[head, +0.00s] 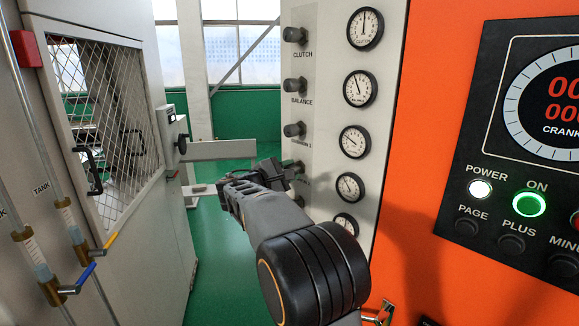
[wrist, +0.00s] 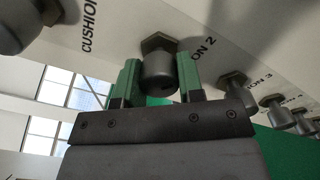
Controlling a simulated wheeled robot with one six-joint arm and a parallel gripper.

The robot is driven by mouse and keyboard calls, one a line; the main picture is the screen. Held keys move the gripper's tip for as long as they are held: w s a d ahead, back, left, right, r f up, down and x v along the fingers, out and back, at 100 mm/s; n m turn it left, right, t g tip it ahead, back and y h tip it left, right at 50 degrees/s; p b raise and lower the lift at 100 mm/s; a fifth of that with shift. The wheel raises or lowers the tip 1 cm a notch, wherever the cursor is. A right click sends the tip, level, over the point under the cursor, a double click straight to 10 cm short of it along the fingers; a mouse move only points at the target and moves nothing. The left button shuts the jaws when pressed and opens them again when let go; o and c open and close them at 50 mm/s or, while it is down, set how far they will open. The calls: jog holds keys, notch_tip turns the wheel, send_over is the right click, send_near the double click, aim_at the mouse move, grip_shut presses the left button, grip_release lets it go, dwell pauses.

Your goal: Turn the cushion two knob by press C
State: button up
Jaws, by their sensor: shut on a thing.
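The cushion two knob (wrist: 159,70) is a grey round knob on a brass hex nut, with a label ending in "ON 2" beside it. In the wrist view my gripper (wrist: 159,83) has its green fingers on either side of this knob, shut on it.
The white panel (head: 324,120) carries similar knobs above, such as the balance knob (head: 294,85), and others below close to my gripper. An orange cabinet (head: 440,90) with a black control panel (head: 500,140) stands right. A grey mesh-door cabinet (head: 110,130) stands left; green floor lies between.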

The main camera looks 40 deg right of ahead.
jog(key=n+p, duration=0.2)
jog(key=n, duration=0.2)
jog(key=shift+r+p, duration=0.1)
jog(key=shift+p, duration=0.2)
jog(key=shift+n+p, duration=0.6)
jog(key=shift+n, duration=0.2)
jog(key=shift+f, duration=0.2)
jog(key=o, duration=0.9)
jog(key=a+b, duration=0.1)
jog(key=a, duration=0.3)
jog(key=s+a+b, duration=0.1)
jog(key=a, duration=0.4)
jog(key=s+a+b, duration=0.1)
jog(key=a, duration=0.3)
jog(key=shift+a, duration=0.35)
dwell(1.0)
